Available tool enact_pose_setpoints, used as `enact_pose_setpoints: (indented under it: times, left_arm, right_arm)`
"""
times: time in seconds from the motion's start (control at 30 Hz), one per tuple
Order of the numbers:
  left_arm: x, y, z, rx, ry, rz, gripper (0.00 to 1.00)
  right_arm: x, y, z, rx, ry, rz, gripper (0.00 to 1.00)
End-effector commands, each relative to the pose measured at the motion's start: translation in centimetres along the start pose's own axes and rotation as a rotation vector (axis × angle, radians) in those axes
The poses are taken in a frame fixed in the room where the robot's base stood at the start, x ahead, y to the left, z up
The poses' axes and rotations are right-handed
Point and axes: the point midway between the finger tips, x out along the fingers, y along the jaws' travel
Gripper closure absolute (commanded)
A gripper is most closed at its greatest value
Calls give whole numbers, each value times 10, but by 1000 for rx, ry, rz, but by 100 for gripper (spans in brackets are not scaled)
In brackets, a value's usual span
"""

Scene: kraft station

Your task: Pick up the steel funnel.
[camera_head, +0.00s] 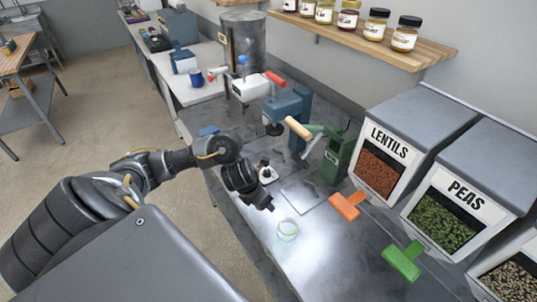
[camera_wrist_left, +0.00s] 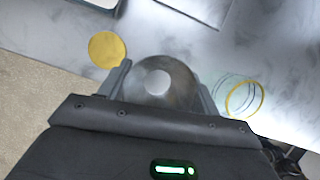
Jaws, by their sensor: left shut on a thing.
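The steel funnel (camera_wrist_left: 172,90) is a grey, round metal piece with a pale round opening, seen in the left wrist view between the fingers of my left gripper (camera_wrist_left: 162,77). The gripper is shut on it, a finger on each side. The funnel cannot be made out there, hidden by the gripper. How far the funnel is above the counter is unclear. My right gripper is in neither view.
The jar's yellow rim (camera_wrist_left: 245,98) shows right of the gripper, and a yellow disc (camera_wrist_left: 107,49) lies left. Orange (camera_head: 346,205) and green (camera_head: 403,261) scoop-like pieces lie near the lentils bin (camera_head: 385,170) and peas bin (camera_head: 445,220). A green press (camera_head: 338,157) stands behind.

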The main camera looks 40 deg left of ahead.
Motion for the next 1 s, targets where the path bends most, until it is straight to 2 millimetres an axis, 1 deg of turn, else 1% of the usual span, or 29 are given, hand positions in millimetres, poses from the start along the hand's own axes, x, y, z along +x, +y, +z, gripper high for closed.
enact_pose_setpoints:
  times: [0.03, 0.1, 0.13, 0.17, 0.2, 0.3, 0.43, 0.6, 0.8, 0.93, 1.0]
  left_arm:
    - [-17, 12, 0, 6, -6, 9, 61]
    - [-37, 25, -2, 5, -5, 10, 61]
    - [-42, 30, -6, 3, -3, 10, 61]
    - [-41, 37, -13, 1, 0, 9, 61]
    - [-47, 44, -17, 3, 0, 9, 61]
    - [-61, 60, -26, 1, 2, 7, 61]
    - [-76, 76, -34, 0, 3, 7, 61]
    - [-87, 88, -39, -3, 3, 4, 61]
    - [-94, 92, -40, 0, 1, 0, 61]
    - [-94, 92, -40, 0, 0, -1, 61]
    - [-89, 92, -42, 0, 0, -2, 61]
  right_arm:
    - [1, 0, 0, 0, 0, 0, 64]
    - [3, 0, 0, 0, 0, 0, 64]
    - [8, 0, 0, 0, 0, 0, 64]
    - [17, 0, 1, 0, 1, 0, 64]
    - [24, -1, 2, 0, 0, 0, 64]
    - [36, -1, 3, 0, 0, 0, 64]
    - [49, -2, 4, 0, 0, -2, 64]
    - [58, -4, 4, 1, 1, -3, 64]
    - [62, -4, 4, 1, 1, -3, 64]
    - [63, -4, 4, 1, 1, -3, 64]
    - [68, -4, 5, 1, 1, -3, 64]
